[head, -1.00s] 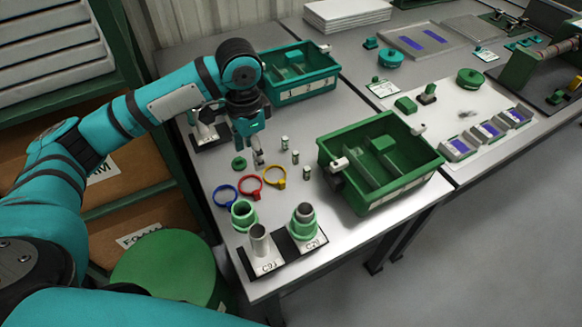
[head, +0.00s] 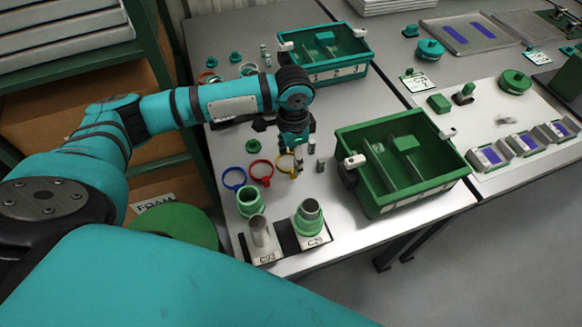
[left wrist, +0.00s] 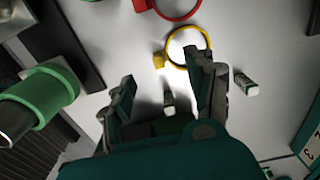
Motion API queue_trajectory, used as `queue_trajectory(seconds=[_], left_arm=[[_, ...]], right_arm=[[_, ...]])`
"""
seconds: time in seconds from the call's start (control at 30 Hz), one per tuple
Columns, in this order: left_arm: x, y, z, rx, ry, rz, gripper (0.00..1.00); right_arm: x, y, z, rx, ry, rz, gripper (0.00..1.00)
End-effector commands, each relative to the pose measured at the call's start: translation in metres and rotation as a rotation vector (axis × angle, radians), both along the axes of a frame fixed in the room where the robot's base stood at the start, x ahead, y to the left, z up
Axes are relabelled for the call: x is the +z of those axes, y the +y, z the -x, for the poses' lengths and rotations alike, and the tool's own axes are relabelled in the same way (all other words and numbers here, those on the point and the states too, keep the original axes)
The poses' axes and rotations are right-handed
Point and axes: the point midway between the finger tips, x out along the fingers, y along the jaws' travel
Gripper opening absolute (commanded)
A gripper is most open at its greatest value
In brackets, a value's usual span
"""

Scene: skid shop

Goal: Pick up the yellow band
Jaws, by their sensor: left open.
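The yellow band (head: 277,165) lies on the grey table at the right end of a row with a red band (head: 261,170) and a blue band (head: 234,178). In the left wrist view the yellow band (left wrist: 171,41) is a thin ring with a small block on its rim. My left gripper (head: 298,160) points down beside the band and partly covers it in the head view. Its fingers (left wrist: 162,75) are apart and empty; the right-hand fingertip overlaps the ring's near edge in the wrist view. I cannot tell whether they touch. My right gripper is not in view.
A green divided bin (head: 400,190) stands right of the gripper, a teal one (head: 335,62) behind. Small cylinders (head: 320,165) stand close to the gripper; one (left wrist: 246,84) is right of the band.

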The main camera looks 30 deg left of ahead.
Motion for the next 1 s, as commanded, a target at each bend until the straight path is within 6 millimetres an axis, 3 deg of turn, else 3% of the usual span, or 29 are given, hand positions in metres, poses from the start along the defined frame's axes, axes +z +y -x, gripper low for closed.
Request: queue_trajectory(seconds=[0.2,0.5,0.8,1.0], left_arm=[[-0.015,0.0,0.0,0.0,0.001,0.0,0.56],[-0.056,0.003,-0.005,-0.001,0.001,-0.001,0.56],[-0.062,0.003,-0.005,-0.002,-0.001,-0.001,0.56],[-0.062,0.003,-0.005,-0.001,-0.001,0.0,0.33]], right_arm=[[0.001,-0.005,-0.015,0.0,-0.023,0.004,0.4],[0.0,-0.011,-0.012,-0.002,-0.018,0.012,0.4],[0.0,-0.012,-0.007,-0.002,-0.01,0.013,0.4],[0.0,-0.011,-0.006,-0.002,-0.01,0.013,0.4]])
